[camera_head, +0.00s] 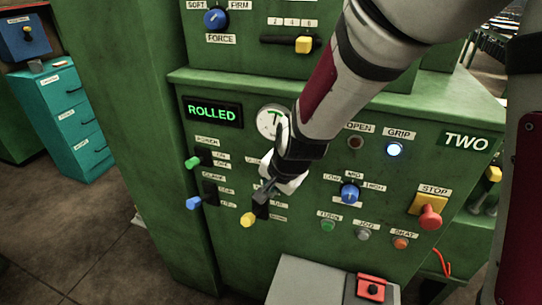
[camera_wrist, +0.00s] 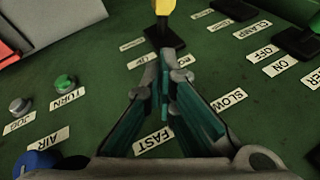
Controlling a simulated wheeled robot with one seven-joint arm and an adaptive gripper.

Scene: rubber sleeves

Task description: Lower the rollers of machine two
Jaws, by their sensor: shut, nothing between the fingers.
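Machine two is a green panel marked TWO (camera_head: 466,142), with a lit display (camera_head: 212,112) reading ROLLED. A yellow-tipped lever (camera_head: 248,219) sits low in the middle of the panel, its knob slanting down and left from a black slot plate. My gripper (camera_head: 264,192) is shut and empty in front of the panel, just above this knob, and hides part of the plate and nearby labels. In the wrist view the yellow knob (camera_wrist: 165,7) is at the top, beyond my shut fingertips (camera_wrist: 171,72). I cannot tell whether the fingertips touch the lever plate.
Green (camera_head: 194,162) and blue (camera_head: 194,203) levers stand to the left. A blue dial (camera_head: 349,194), several buttons and a red stop knob (camera_head: 430,217) are to the right. A grey box (camera_head: 315,285) with a red switch (camera_head: 371,287) juts out below.

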